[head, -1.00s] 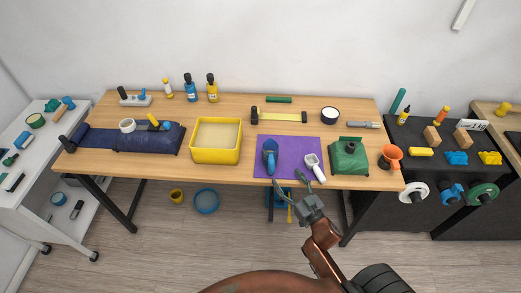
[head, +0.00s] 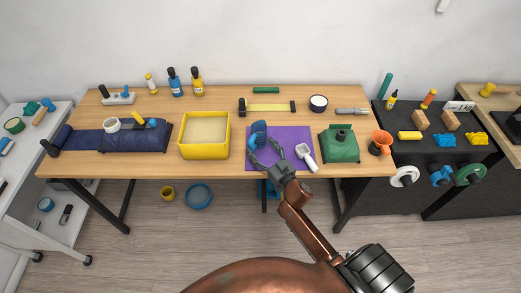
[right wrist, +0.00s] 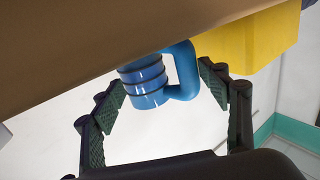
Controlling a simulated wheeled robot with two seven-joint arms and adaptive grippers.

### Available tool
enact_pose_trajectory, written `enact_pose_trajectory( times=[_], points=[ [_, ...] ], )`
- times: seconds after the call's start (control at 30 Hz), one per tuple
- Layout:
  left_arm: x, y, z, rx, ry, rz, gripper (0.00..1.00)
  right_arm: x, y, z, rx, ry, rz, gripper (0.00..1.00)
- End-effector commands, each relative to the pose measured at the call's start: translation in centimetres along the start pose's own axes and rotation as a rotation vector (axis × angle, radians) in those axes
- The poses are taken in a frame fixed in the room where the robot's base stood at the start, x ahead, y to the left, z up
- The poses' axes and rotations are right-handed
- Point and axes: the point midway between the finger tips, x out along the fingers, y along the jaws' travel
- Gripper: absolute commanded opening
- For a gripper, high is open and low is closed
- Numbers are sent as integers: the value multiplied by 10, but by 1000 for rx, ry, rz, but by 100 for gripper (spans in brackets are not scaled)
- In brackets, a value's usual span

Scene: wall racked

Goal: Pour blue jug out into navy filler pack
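The blue jug (head: 258,128) stands on the purple mat (head: 290,135) near the middle of the table. My right gripper (head: 262,149) is open at the jug's near side. In the right wrist view the blue jug (right wrist: 145,82) and its handle lie between the open fingers of my right gripper (right wrist: 162,85); I cannot tell whether a finger touches it. The navy filler pack (head: 150,142) lies at the left of the table, with a white ring (head: 112,125) on it. The jug's inside is hidden. My left gripper is not in view.
A yellow bin (head: 204,151) stands between the navy pack and the mat. A white scoop-like tool (head: 307,157) lies on the mat's right part. A green pack (head: 341,151) and an orange funnel-like thing (head: 380,143) are farther right. Bottles (head: 175,84) stand at the back.

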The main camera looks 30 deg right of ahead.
Motion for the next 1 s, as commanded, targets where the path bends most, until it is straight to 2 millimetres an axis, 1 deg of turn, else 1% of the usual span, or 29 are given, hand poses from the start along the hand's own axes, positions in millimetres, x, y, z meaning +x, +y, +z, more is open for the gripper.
enact_pose_trajectory(
  times=[0.03,0.13,0.23,0.37,0.6,1.0],
  points=[
    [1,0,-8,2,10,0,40,6,1,0,-1,0,2,68],
    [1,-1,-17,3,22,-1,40,11,1,0,0,-1,2,68],
    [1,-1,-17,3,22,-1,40,12,1,0,0,-1,2,68],
    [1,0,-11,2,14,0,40,12,1,0,0,-1,2,68],
    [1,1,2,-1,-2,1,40,12,1,0,0,-1,2,52],
    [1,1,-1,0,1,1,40,12,1,0,0,-1,2,25]
  ],
)
